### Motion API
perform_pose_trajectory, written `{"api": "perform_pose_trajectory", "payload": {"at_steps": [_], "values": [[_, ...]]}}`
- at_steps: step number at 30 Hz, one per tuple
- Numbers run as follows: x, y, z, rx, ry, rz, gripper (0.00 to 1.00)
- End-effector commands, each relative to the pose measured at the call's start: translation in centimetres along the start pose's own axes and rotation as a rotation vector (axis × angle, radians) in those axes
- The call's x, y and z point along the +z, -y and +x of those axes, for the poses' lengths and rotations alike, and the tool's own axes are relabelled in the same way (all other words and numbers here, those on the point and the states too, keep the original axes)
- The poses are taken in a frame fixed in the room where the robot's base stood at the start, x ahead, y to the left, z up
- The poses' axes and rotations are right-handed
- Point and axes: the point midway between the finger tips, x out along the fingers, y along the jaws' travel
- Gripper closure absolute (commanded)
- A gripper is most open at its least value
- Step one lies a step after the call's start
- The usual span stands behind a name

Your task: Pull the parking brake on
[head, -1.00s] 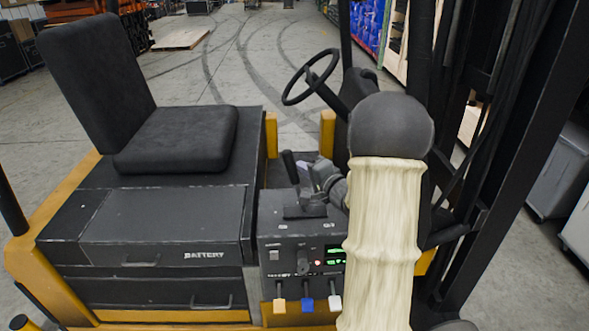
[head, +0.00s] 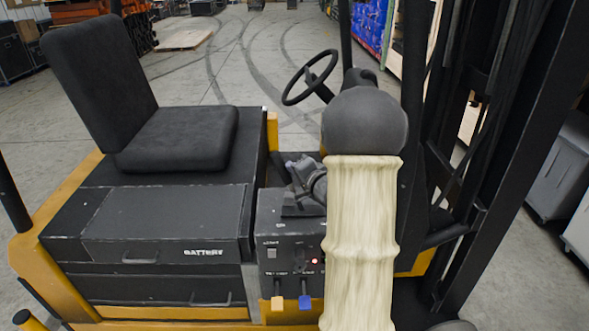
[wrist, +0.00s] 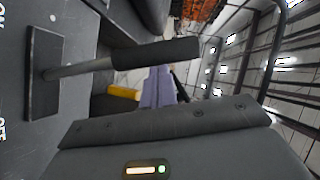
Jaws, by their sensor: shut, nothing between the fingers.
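The parking brake lever shows in the wrist view as a grey rod with a black grip (wrist: 155,53), rising from a dark slotted plate (wrist: 43,75). White lettering, ON at the top and OFF at the bottom, stands at the left edge. In the head view my gripper (head: 291,165) is over the console (head: 280,230) and hides most of the lever. Its purple-grey fingertips (wrist: 158,88) show in the wrist view beside the black grip. The fingers are shut with nothing between them. I cannot tell whether they touch the lever.
The black seat (head: 180,138) and battery cover (head: 165,222) lie left of the console. The steering wheel (head: 310,77) stands behind, and the dark mast (head: 495,130) is at right.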

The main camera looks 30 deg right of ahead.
Motion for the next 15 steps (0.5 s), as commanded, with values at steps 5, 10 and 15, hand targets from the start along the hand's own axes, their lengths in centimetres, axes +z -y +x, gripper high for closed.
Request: {"api": "perform_pose_trajectory", "payload": {"at_steps": [5, 10, 15], "values": [[0.5, 0.2, 0.1, -0.003, 0.018, 0.000, 1.00], [-0.8, 0.5, -0.8, -0.005, 0.017, 0.000, 1.00], [-2.6, 0.5, -2.0, -0.007, 0.014, 0.000, 1.00]]}}
